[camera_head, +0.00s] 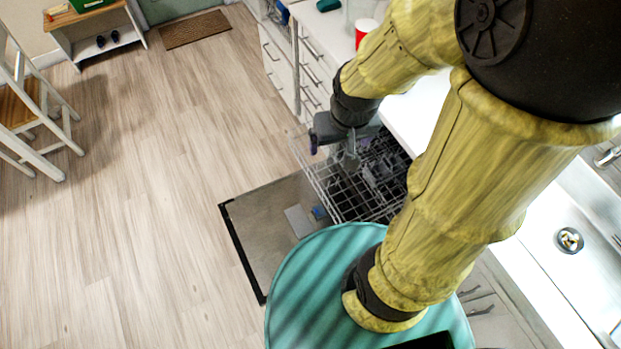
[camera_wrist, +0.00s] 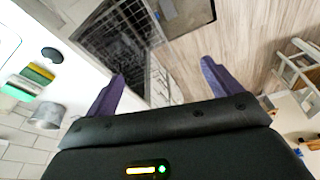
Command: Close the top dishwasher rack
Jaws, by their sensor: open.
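The top dishwasher rack (camera_head: 351,184), a grid of grey wire, is pulled out from under the white counter above the lowered dishwasher door (camera_head: 262,222). It also shows in the wrist view (camera_wrist: 122,38), beyond and left of the fingers. My gripper (camera_head: 318,141) is at the rack's far side in the head view, partly hidden by my wrist. In the wrist view my gripper (camera_wrist: 160,85) has two purple fingers spread wide with nothing between them. I cannot tell whether it touches the rack. My arm hides part of the rack and the dishwasher opening.
White drawers (camera_head: 300,65) line the counter beyond the dishwasher. A red cup (camera_head: 365,32) stands on the counter (camera_head: 425,105), and a sink (camera_head: 575,245) is at the right. The wood floor (camera_head: 150,190) at left is open, with a chair (camera_head: 38,110) at its edge.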

